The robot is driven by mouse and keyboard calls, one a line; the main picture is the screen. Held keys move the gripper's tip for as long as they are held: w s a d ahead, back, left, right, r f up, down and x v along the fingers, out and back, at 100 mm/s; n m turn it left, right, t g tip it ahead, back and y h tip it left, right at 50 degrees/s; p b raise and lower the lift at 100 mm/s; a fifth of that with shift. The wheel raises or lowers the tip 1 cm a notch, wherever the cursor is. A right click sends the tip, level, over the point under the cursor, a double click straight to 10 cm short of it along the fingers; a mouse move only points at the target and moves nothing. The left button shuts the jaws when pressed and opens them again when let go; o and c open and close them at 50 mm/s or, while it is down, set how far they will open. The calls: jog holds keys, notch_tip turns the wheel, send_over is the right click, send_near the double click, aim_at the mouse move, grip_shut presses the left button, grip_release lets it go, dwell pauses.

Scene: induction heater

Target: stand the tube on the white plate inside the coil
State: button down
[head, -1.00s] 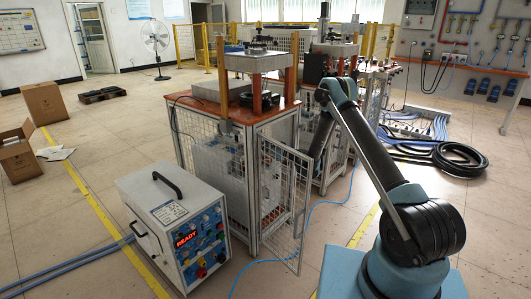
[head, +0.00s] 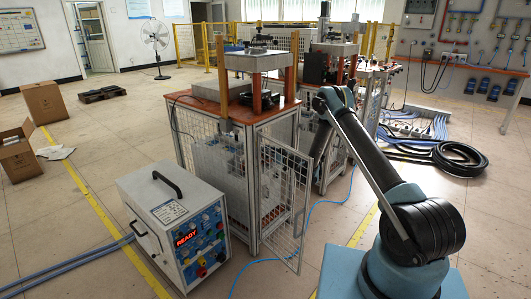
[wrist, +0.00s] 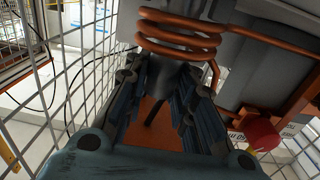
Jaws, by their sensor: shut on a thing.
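In the wrist view my gripper (wrist: 162,88) has its dark fingers closed on both sides of a dark grey tube (wrist: 166,78). The copper coil (wrist: 180,34) is just beyond the fingertips, at the top middle of the wrist view. The tube's far end lies close to the coil's lower turns; I cannot tell whether it is inside them or touching. I cannot make out the white plate. In the head view my gripper and the tube are hidden at the caged cabinet.
Wire mesh (wrist: 62,100) stands close on the left of my gripper. A grey box (wrist: 262,60) and a red knob (wrist: 262,134) are close on the right. In the head view, the mesh door (head: 283,205) stands open. A heater unit (head: 172,225) reading READY is on the floor.

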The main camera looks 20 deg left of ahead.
jog(key=c, duration=1.4)
grip_release()
jog(key=shift+o, duration=0.2)
